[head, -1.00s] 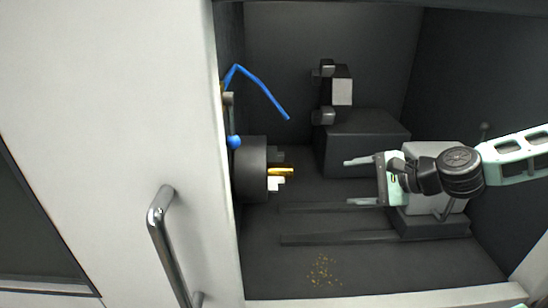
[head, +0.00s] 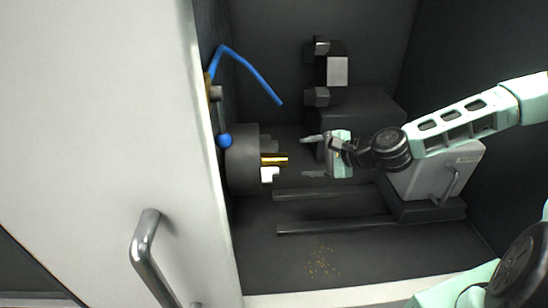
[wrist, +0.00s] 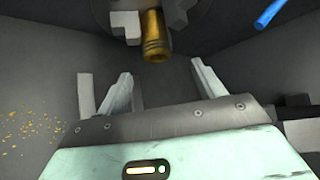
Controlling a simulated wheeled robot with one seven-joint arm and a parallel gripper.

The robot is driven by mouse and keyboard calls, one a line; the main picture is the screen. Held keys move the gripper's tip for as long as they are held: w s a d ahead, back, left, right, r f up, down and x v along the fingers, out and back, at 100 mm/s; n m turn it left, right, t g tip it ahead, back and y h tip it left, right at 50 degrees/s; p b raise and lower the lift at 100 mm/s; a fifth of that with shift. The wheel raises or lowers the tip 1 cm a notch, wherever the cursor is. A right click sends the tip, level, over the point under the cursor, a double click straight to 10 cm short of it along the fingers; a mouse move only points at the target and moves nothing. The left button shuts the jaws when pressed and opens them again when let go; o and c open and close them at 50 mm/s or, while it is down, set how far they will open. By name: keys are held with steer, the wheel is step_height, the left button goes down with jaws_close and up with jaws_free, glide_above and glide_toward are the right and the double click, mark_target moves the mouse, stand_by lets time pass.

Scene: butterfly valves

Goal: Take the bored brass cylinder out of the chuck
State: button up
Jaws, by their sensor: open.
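The brass cylinder (head: 274,160) sits in the dark chuck (head: 244,158) on the left wall of the machine and sticks out to the right. In the wrist view the cylinder (wrist: 155,40) shows its bored end, with pale chuck jaws (wrist: 125,24) around it. My gripper (head: 313,157) is open and empty, to the right of the cylinder and apart from it. In the wrist view the two fingers (wrist: 162,78) point toward the cylinder, which lies beyond their tips, roughly between them.
A blue hose (head: 250,68) hangs above the chuck. A dark tool block (head: 325,72) stands at the back. Two rails (head: 335,226) run along the floor, with brass chips (head: 320,262) in front. The white door with its handle (head: 146,255) is at left.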

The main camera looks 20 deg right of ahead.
mark_target(287, 158)
steer(key=p+x, duration=0.3)
steer(key=x, duration=0.5)
steer(key=shift+s+f+p, duration=0.2)
steer(key=shift+p, duration=0.2)
steer(key=shift+c, duration=0.2)
jaws_close()
